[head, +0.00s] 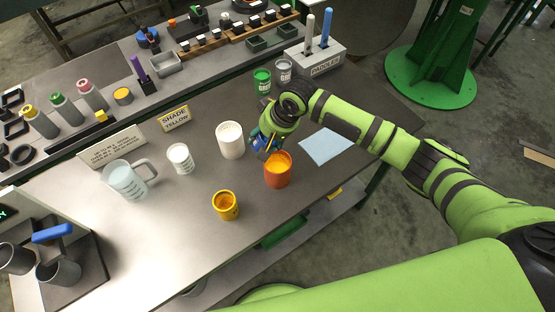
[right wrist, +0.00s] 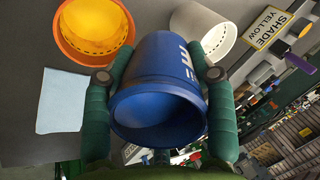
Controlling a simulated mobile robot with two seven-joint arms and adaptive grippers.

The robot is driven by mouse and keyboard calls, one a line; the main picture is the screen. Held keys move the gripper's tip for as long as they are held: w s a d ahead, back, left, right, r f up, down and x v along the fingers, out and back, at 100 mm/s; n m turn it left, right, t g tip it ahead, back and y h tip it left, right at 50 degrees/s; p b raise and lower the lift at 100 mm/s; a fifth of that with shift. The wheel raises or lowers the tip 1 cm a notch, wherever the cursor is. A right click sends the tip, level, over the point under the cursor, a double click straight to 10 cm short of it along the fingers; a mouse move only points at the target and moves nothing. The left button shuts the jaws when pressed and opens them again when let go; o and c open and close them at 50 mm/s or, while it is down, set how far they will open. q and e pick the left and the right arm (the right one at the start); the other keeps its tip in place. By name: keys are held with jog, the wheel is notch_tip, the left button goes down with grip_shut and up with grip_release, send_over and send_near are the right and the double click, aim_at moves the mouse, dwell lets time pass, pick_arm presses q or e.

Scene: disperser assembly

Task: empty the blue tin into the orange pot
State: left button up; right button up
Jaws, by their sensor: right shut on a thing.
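The orange pot (head: 278,174) stands on the grey bench and holds yellow-orange material; it also shows at the upper left of the right wrist view (right wrist: 72,48). My right gripper (head: 265,143) is just behind and left of the pot's rim in the head view. It is shut around the blue tin (right wrist: 160,72), one finger on each side. The tin is mostly hidden by the gripper in the head view. In the right wrist view its mouth faces the camera and its inside looks dark blue, with no contents made out. My left gripper is not in view.
A white pot (head: 230,141) stands close left of the right gripper. A yellow tin (head: 225,205) is in front, and a white cup (head: 180,158) and clear jug (head: 125,181) are further left. A pale blue cloth (head: 326,146) lies right of the pot.

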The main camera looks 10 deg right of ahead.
jog(key=shift+w, duration=0.15)
jog(key=shift+t, duration=0.4)
jog(key=shift+f+y, duration=0.15)
jog(key=shift+y, duration=0.15)
jog(key=shift+f+t, duration=0.1)
jog(key=shift+t, duration=0.2)
dwell(0.5)
jog(key=shift+w+f+y, duration=0.1)
jog(key=shift+y, duration=0.2)
